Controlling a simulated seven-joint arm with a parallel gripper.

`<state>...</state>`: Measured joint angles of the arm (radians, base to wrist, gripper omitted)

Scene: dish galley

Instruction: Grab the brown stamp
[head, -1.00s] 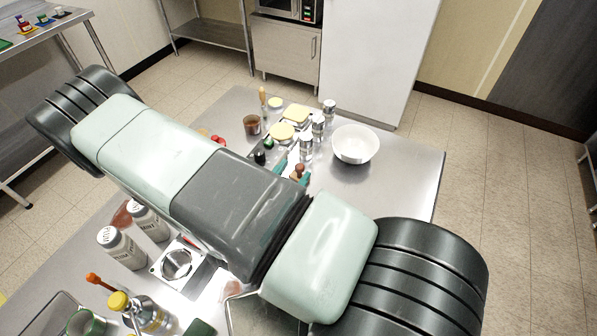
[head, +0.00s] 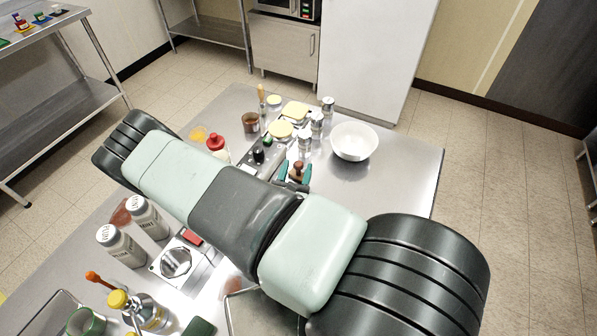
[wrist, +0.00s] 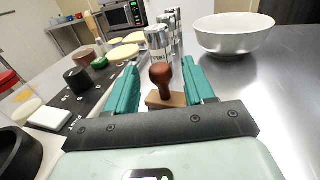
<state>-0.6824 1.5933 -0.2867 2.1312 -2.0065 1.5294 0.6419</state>
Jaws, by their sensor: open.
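The brown stamp (wrist: 161,76) has a round dark-brown knob on a lighter wooden base. In the wrist view it stands upright on the steel table between the two teal fingers of my gripper (wrist: 163,88). The gripper is open, with a finger on each side of the stamp and a visible gap to the knob. In the head view the stamp (head: 298,166) shows small, beside the teal fingers of my gripper (head: 294,176). My arm hides part of the table below it.
Metal shakers (wrist: 158,42) stand just behind the stamp. A white bowl (wrist: 234,33) is at the back right. A dark control panel with knobs (wrist: 84,93) lies to the left. The table (wrist: 275,85) is clear at the right.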

